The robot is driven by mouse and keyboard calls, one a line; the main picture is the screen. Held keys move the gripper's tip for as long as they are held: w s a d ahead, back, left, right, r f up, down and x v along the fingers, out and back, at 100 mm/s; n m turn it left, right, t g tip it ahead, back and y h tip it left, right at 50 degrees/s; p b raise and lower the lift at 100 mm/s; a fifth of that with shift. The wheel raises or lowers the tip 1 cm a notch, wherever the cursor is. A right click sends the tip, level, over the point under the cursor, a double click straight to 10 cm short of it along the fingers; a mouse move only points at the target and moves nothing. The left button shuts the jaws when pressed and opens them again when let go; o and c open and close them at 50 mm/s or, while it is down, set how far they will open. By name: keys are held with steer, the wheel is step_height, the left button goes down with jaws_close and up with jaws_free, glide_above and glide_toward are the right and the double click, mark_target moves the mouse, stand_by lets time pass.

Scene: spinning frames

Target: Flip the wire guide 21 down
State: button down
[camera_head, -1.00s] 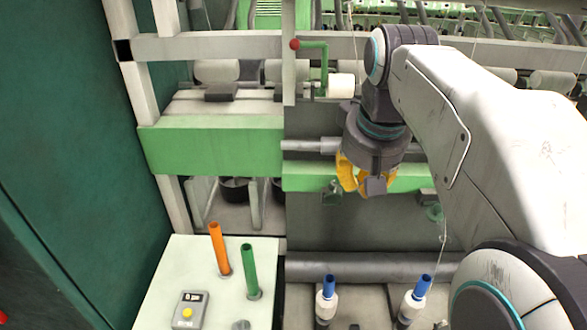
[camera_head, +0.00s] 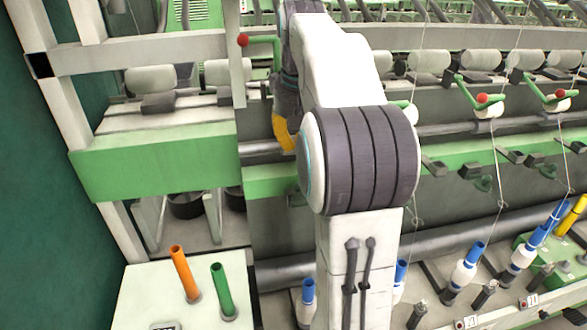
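My gripper (camera_head: 284,132) is at the left front of the spinning frame, beside the end of the grey roller and above the green rail. Only a yellow finger shows. My own arm hides the rest, so I cannot tell how far it is open or whether it holds anything. Small green guide-like parts (camera_head: 483,183) hang below the rail on the right, with threads near them. I cannot tell which part is wire guide 21. Small number plates (camera_head: 467,322) sit at the lower right, too small to read surely. My arm hides the frame's front behind it.
Green levers with red knobs (camera_head: 483,98) stick out along the frame. Blue-topped spindles (camera_head: 466,264) stand in a row below. A white table (camera_head: 145,285) with an orange tube (camera_head: 184,272) and a green tube (camera_head: 222,290) is at the lower left.

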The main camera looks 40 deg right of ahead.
steer(key=p, duration=0.3)
glide_above(295, 198)
step_height(295, 198, down, 5)
steer(key=shift+f, duration=1.35)
